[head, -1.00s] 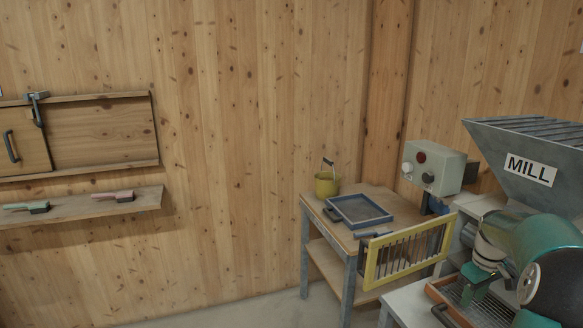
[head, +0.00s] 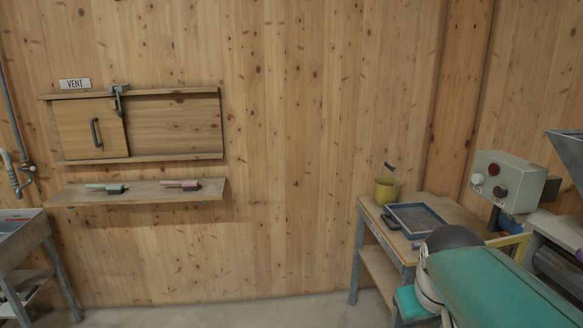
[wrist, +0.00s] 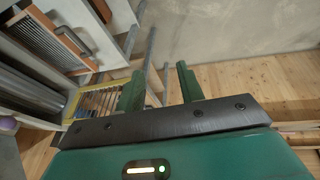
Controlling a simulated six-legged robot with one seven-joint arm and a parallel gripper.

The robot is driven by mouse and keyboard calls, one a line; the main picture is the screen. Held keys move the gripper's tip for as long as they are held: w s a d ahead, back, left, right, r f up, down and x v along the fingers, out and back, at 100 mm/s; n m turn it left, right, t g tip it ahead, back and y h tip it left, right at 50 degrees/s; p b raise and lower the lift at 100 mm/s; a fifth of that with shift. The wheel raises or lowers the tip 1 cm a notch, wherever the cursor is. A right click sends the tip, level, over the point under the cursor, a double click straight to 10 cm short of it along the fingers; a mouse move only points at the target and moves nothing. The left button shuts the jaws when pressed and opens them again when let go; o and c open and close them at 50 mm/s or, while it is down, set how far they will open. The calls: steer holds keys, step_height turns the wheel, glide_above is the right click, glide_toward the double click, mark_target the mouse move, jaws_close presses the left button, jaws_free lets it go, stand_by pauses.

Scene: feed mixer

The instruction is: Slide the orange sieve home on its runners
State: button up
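The orange sieve (wrist: 42,32) shows in the wrist view at the upper left, with an orange rim, a grey ribbed mesh and a dark handle (wrist: 72,42) at its near end. It sits in the pale machine body; how far in it is I cannot tell. My gripper (wrist: 160,84) has its two green fingers apart with nothing between them, and the sieve lies off to its left, not touching. In the head view the sieve is out of view and my green arm covers the lower right.
A yellow barred guard (wrist: 98,100) stands close left of my fingers. A wooden side table (head: 452,208) holds a blue-framed sieve (head: 415,219) and a yellow pail (head: 386,189). A control box (head: 508,180) is behind. A shelf (head: 140,192) and sink (head: 18,240) are at left.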

steer(key=shift+t+y, duration=0.8)
steer(key=shift+t, duration=0.1)
steer(key=s+a, duration=0.2)
steer(key=s+a+f, duration=0.1)
steer(key=s+a, duration=0.5)
steer(key=shift+s+a+f, duration=0.1)
steer(key=shift+a+f, duration=0.1)
steer(key=shift+f, duration=0.2)
steer(key=shift+c, duration=0.9)
steer(key=shift+s+a, duration=0.1)
steer(key=c, duration=0.4)
jaws_close()
